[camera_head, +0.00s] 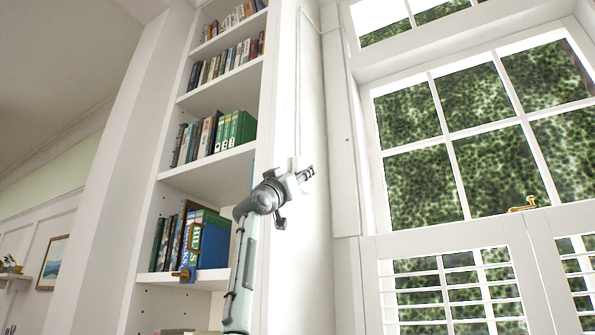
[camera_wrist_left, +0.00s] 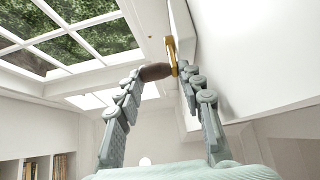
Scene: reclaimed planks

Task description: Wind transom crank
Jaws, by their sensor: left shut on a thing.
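The crank shows in the left wrist view as a brass arm (camera_wrist_left: 171,54) with a brown grip (camera_wrist_left: 156,71), beside the white wall. My left gripper (camera_wrist_left: 161,77) is shut on the brown grip, with a finger on either side. In the head view my left gripper (camera_head: 306,174) is at the white wall right of the bookcase; the crank is too small to make out there. A thin conduit (camera_head: 298,90) runs up the wall above it and bends toward the transom window (camera_head: 430,12) at the top. My right gripper is not in view.
A bookcase (camera_head: 215,172) with several rows of books stands close left of my left arm. A brass object (camera_head: 188,252) is at its lower shelf. The large window (camera_head: 465,140) with a brass latch (camera_head: 523,204) and louvred shutters (camera_head: 455,290) is to the right.

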